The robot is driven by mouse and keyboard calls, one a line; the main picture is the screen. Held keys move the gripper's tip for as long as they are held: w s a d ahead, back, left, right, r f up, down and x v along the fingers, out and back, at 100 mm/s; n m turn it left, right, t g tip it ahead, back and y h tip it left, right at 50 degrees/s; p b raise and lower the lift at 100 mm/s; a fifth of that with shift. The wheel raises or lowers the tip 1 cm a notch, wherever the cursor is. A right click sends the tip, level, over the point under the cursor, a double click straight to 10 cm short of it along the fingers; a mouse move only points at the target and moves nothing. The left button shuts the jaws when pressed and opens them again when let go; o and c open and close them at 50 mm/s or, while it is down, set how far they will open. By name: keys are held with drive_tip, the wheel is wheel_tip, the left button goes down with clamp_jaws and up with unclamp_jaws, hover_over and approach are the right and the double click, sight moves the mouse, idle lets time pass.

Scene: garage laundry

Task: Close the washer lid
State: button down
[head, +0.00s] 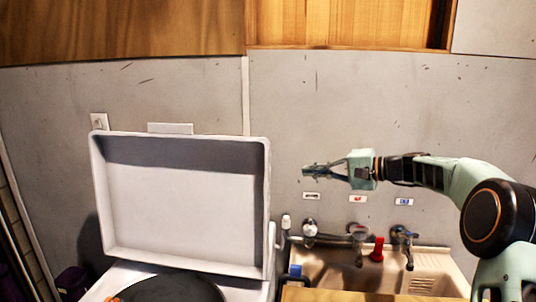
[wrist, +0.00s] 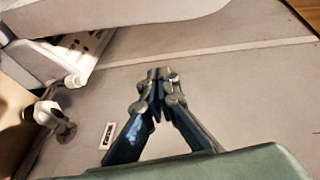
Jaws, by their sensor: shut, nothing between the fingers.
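The washer lid (head: 185,205) stands open and upright at the left in the head view, its pale inner face toward me. Below it the white washer body (head: 258,290) shows its dark round opening (head: 165,290). My gripper (head: 306,171) is shut and empty, in the air to the right of the lid's right edge, near its upper part, and apart from it. In the wrist view my gripper's fingertips (wrist: 159,75) meet. The lid's edge (wrist: 120,30) crosses the top of that view, beyond the fingertips.
A utility sink (head: 425,272) with several taps stands right of the washer. A red object (head: 377,249) and a blue one (head: 295,271) are at its rim. Wooden cabinets (head: 350,22) hang above. The grey wall (head: 400,100) behind is mostly bare.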

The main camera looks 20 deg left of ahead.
wheel_tip(320, 180, up, 5)
drive_tip(key=y, duration=0.3)
drive_tip(key=p+x, duration=0.3)
drive_tip(key=x, duration=0.8)
drive_tip(key=s, duration=0.1)
drive_tip(key=s+d, duration=0.1)
drive_tip(key=s, duration=0.1)
drive_tip(key=shift+s+d+r+n, duration=0.1)
drive_tip(key=shift+s+r+n, duration=0.1)
drive_tip(key=shift+s+n, duration=0.1)
drive_tip(key=shift+s+f+b, duration=0.1)
drive_tip(key=shift+b, duration=0.25)
